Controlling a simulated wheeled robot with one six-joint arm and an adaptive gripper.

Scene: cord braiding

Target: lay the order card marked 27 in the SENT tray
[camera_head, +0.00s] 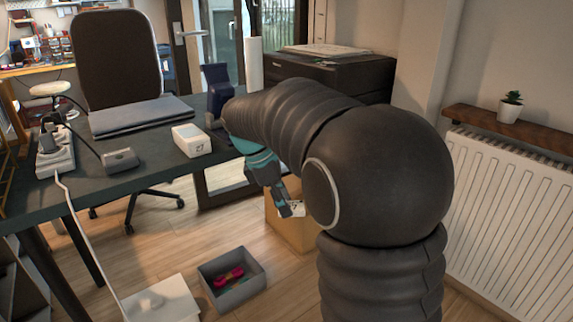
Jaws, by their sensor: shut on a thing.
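My gripper (288,208) points down at the picture's middle, beyond the front edge of the desk, and is shut on a small white card (298,209). A dark "7" shows on the card; the rest of its marking is hidden by the fingers. A white box (190,143) marked 27 sits on the desk's right end. No lettering reading SENT can be made out, so I cannot tell which thing is the SENT tray.
A tan box (290,235) stands on the floor behind the card. A grey open bin (212,288) holding pink and teal things is on the floor, beside a white object (165,300). The dark desk (95,180) carries a laptop-like slab (140,117) and power strip (55,152).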

